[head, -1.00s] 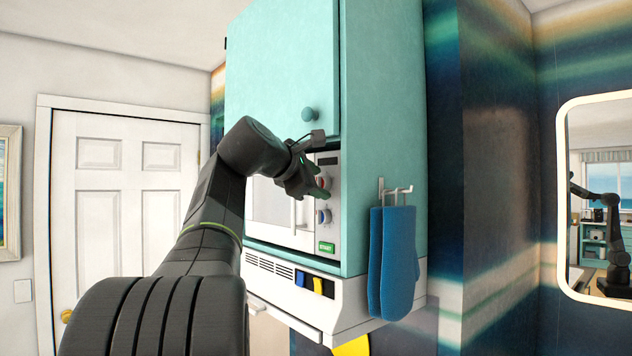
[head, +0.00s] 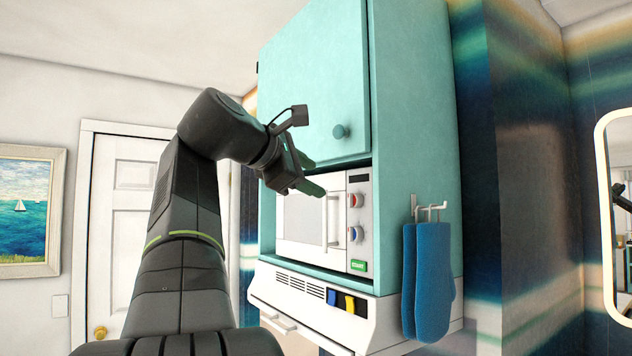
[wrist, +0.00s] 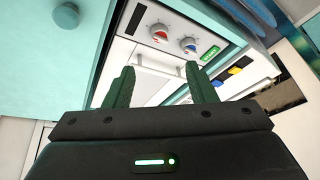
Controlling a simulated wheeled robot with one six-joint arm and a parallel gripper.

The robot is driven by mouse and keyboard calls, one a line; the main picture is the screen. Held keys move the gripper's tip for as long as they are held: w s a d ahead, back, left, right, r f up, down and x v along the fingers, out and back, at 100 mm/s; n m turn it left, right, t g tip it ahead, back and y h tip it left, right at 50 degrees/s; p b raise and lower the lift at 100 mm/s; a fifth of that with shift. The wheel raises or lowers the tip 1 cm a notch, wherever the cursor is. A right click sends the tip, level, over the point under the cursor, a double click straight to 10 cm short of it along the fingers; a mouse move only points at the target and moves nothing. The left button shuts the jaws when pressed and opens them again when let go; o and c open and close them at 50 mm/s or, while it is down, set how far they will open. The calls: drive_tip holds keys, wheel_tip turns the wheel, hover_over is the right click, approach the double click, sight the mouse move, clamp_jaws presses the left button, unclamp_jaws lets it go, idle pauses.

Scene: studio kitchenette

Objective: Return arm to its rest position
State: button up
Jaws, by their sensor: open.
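My gripper (head: 312,176) is raised in front of the microwave in the head view, at the height of its upper part. Its green fingers are apart with nothing between them. In the wrist view my gripper (wrist: 163,88) also shows open, with the microwave front beyond it. The white microwave (head: 300,222) sits in a teal cabinet (head: 425,130). Its door looks closed. It has a red-marked knob (head: 355,200), a blue-marked knob (head: 355,234) and a green start button (head: 359,266). My gripper and wrist hide the microwave's upper left part.
A teal cupboard door with a round knob (head: 340,131) is above the microwave. A white hood-like unit (head: 290,300) with blue and yellow switches is below. Blue oven mitts (head: 428,280) hang on the cabinet's side. A white door (head: 130,200) and a painting (head: 28,210) are left.

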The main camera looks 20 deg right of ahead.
sight(350, 198)
idle(0.3)
drive_tip(key=p+x, duration=0.2)
drive_tip(key=x, duration=1.2)
drive_tip(key=shift+w+r, duration=0.1)
drive_tip(key=shift+r, duration=0.05)
drive_tip(key=shift+a, duration=0.1)
